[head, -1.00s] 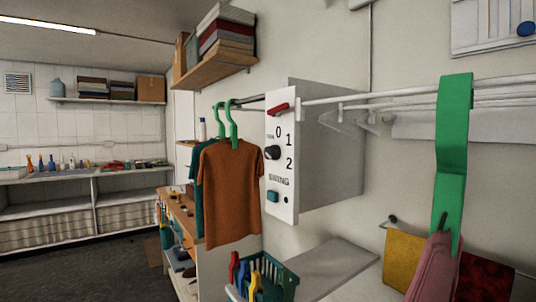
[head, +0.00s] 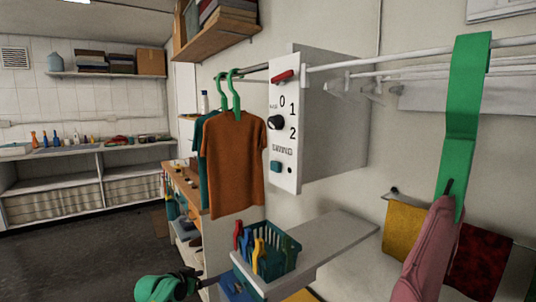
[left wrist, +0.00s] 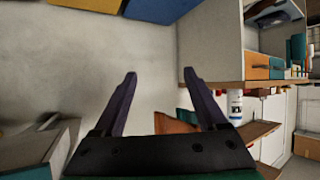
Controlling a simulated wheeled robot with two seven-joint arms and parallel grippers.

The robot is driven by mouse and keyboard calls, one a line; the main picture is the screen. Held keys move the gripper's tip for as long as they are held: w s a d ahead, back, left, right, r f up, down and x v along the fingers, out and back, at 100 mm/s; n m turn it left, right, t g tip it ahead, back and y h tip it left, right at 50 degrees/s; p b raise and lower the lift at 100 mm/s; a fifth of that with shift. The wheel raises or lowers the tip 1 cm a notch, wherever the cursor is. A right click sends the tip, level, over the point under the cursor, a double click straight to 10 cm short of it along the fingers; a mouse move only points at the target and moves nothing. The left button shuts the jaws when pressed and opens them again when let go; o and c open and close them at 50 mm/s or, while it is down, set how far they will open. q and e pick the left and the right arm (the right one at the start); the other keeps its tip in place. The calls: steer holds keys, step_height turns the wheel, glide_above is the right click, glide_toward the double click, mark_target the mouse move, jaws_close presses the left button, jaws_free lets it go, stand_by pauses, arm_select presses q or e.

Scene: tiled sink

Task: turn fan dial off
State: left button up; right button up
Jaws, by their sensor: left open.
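The fan dial (head: 276,122) is a small black round knob on the front panel of a white wall box (head: 284,152). The numbers 0, 1 and 2 are printed around it, with 0 above and 1 and 2 to its right. I cannot tell which number the knob points at. My left gripper (head: 212,281) is low at the bottom of the head view, well below and left of the dial, touching nothing that I can see. In the left wrist view its two dark fingers (left wrist: 159,78) are spread with nothing between them. My right gripper is not in view.
The panel also has a red lever (head: 283,76) and a teal button (head: 276,168). An orange shirt (head: 236,165) hangs just left of the box. A green basket (head: 284,255) sits on a shelf below.

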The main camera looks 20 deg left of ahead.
arm_select(q)
steer(key=w+d+r+m+t+h, duration=0.1)
steer(key=d+r+m+t+h, duration=0.1)
steer(key=r, duration=1.1)
steer(key=d+r+m+t+h, duration=0.1)
steer(key=r+m+h, duration=0.1)
steer(key=r, duration=1.1)
steer(key=s+d+r+m+h, duration=0.1)
steer(key=s+d+r, duration=0.1)
steer(key=r, duration=0.4)
steer(key=s+d+r+m+h, duration=0.1)
steer(key=s+r+m, duration=0.1)
steer(key=r, duration=0.3)
steer(key=m+g+h+p, duration=0.1)
steer(key=m+h+p, duration=0.3)
steer(key=m+p, duration=0.2)
glide_toward(271, 122)
steer(key=x, duration=0.9)
steer(key=shift+r, duration=0.1)
steer(key=shift+w+d, duration=0.1)
steer(key=shift+w, duration=0.05)
jaws_close()
